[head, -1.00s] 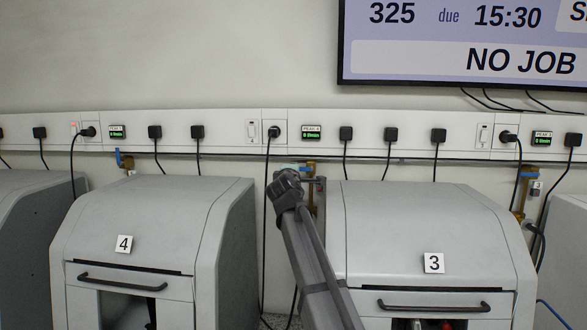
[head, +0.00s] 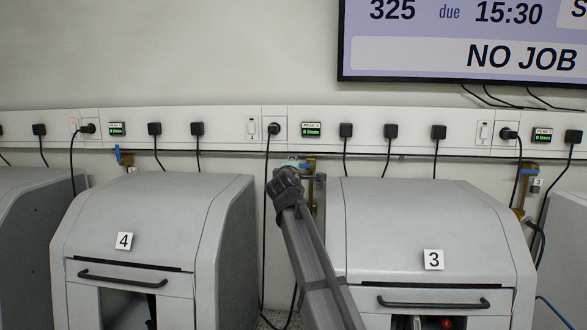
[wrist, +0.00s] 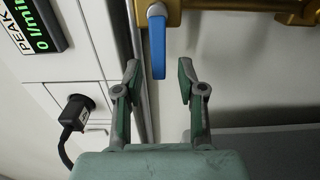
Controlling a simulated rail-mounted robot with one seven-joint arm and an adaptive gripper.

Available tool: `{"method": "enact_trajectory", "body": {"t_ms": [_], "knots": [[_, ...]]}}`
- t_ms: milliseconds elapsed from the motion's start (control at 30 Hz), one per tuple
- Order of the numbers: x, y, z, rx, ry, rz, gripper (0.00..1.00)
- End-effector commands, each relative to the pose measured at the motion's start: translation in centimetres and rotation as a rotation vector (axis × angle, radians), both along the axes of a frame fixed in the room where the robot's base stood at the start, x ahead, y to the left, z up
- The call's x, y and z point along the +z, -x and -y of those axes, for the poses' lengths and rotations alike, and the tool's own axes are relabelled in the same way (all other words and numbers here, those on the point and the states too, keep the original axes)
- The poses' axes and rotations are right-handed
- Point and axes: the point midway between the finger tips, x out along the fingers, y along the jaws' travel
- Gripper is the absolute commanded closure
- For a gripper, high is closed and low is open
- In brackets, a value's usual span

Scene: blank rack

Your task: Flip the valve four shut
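A brass valve with a blue lever (wrist: 157,45) shows at the top of the wrist view. The lever lies across its brass pipe (wrist: 230,5) and points towards my gripper (wrist: 160,82). My gripper's two green-grey fingers are open and apart. The lever's tip is between and just beyond the fingertips, closer to the left one, with no clear contact. In the head view, this brass fitting (head: 310,166) is between machine 4 (head: 150,225) and machine 3 (head: 430,225), partly hidden by my arm. No number tag on it is readable.
A white wall rail (head: 225,132) with plugs and flow displays runs above the machines; one plug (wrist: 76,112) and a display (wrist: 35,22) are left of my gripper in the wrist view. Other valves stand at left (head: 125,158) and right (head: 530,178). Cables hang down.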

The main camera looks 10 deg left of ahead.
Motion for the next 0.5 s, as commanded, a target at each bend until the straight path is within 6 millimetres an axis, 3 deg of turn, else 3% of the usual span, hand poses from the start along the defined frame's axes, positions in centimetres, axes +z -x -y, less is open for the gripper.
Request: {"method": "enact_trajectory", "body": {"t_ms": [167,500], "knots": [[-0.1,2.0,0.1,0.001,0.000,0.001,0.60],[-0.1,8.4,0.5,0.002,0.000,0.002,0.60]]}}
